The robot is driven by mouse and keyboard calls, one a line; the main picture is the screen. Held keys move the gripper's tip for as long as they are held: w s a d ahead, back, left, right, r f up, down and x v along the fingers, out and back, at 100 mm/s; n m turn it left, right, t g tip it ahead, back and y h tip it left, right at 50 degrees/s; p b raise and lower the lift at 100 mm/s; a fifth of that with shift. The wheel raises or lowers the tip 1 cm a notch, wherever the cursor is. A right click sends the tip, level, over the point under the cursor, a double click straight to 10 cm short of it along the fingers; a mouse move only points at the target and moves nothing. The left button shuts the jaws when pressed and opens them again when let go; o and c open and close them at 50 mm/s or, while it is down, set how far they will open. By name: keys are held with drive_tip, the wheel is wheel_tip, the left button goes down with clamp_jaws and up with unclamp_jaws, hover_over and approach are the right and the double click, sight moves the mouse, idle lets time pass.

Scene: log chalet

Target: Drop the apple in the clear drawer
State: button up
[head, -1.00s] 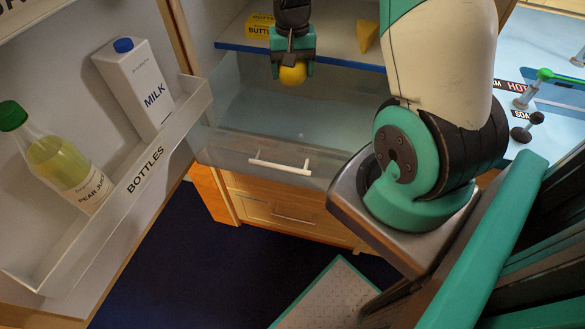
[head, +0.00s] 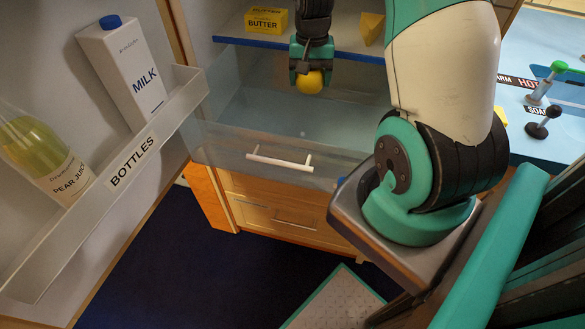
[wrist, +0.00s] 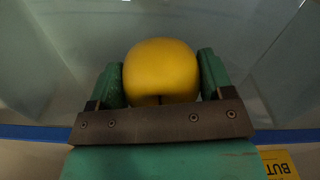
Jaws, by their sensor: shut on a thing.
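My gripper (head: 311,77) is shut on a yellow apple (head: 310,83). In the wrist view the apple (wrist: 161,70) sits between the two green fingers of the gripper (wrist: 162,82). The clear drawer (head: 230,140) is pulled out below the fridge shelf and has a white handle on its front. The gripper holds the apple above the drawer, toward its back. The part of the drawer floor that I can see looks empty. My arm hides the drawer's right side.
A shelf with a blue front edge (head: 235,42) is behind the gripper. It holds a butter box (head: 266,21) and a cheese wedge (head: 371,29). The open door at left has a bottle rack (head: 150,160) with a milk carton (head: 122,70) and a pear juice bottle (head: 45,155).

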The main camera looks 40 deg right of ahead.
drive_tip(key=o, duration=1)
drive_tip(key=shift+r, duration=0.15)
wheel_tip(320, 180, up, 17)
drive_tip(key=shift+r, duration=0.1)
drive_tip(key=shift+a, duration=0.1)
drive_tip(key=s+a+n+y, duration=0.1)
drive_tip(key=s+a+n, duration=0.2)
drive_tip(key=a+n, duration=0.85)
drive_tip(key=s+a+n+y, duration=0.1)
drive_tip(key=s+a, duration=0.4)
drive_tip(key=a, duration=0.2)
drive_tip(key=s+a+n+y, duration=0.1)
drive_tip(key=s+a+n, duration=0.1)
drive_tip(key=s+a, duration=0.2)
drive_tip(key=s+a+n+y, duration=0.1)
drive_tip(key=s+a+n, duration=0.1)
drive_tip(key=s+a, duration=0.3)
drive_tip(key=shift+s+a+f, duration=0.15)
drive_tip(key=shift+a, duration=1)
drive_tip(key=shift+s+a+f, duration=0.1)
drive_tip(key=shift+s+a, duration=0.05)
drive_tip(key=shift+a, duration=1)
